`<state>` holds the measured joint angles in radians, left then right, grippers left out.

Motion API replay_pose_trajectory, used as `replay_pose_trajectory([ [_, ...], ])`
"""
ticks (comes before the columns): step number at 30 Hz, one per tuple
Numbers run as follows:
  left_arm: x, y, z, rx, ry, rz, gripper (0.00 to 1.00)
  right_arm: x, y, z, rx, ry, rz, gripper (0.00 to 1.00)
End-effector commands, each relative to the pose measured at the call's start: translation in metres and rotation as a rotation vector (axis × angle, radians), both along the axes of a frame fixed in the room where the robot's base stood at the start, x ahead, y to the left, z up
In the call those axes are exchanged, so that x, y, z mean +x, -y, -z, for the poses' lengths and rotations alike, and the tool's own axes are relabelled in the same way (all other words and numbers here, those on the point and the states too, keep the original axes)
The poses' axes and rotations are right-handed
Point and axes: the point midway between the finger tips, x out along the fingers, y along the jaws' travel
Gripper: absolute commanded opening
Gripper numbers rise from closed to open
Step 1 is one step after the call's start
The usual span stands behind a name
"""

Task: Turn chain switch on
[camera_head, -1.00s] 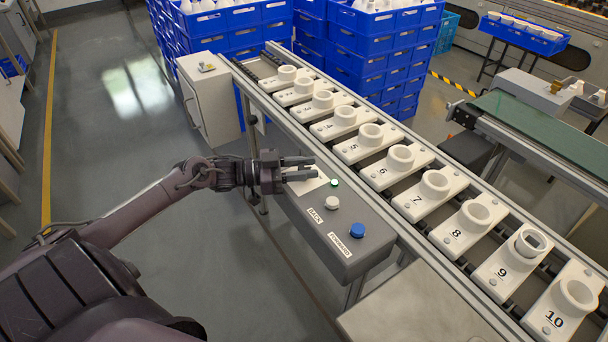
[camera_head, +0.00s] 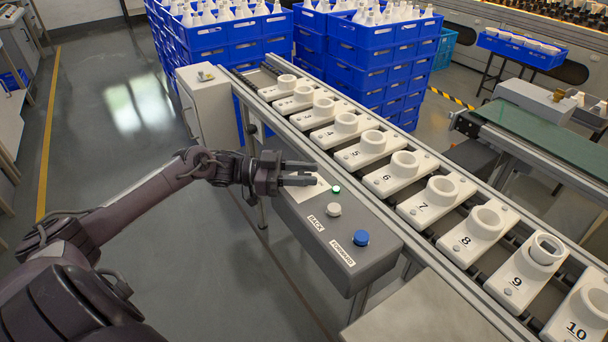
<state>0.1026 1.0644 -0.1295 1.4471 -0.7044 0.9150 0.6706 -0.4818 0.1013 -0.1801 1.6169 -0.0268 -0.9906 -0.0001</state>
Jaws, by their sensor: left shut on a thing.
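A grey control box (camera_head: 375,262) stands along the near side of the chain conveyor. It carries a white button (camera_head: 333,209) beside a BACK label, a blue button (camera_head: 361,238) beside a FORWARD label, and a small green lamp (camera_head: 336,189). My left gripper (camera_head: 310,173) is at the far end of the box, over a pale plate (camera_head: 306,194). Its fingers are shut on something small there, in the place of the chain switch. The fingers hide the switch, so its position cannot be read. My right gripper is out of view.
The conveyor (camera_head: 424,254) carries a row of numbered white holders (camera_head: 440,192); a ring-like piece sits in holder 9. A pale cabinet (camera_head: 207,105) stands at the conveyor's far end. Blue crates (camera_head: 225,50) with white bottles are stacked behind. Floor at left is clear.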

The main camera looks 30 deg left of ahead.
Motion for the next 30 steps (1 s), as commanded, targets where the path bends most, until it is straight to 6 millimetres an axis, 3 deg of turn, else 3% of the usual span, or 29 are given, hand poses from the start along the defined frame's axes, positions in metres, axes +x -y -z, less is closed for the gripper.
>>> replay_pose_trajectory([
  [7, 0.0, 0.0, -0.001, 0.0, 0.001, 0.0, 0.08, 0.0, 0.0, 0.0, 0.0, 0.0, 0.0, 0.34],
  [8, 0.0, 0.0, -0.001, 0.0, 0.001, 0.0, 0.32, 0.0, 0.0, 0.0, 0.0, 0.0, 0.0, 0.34],
  [12, 0.0, 0.0, -0.001, 0.0, 0.001, 0.0, 0.5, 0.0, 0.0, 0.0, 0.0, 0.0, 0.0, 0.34],
  [22, -0.002, -0.003, 0.0, 0.0, -0.001, -0.001, 0.51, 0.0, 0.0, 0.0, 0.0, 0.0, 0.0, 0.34],
  [30, -0.023, -0.039, 0.001, 0.002, -0.005, -0.001, 0.51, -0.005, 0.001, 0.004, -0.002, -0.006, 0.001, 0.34],
])
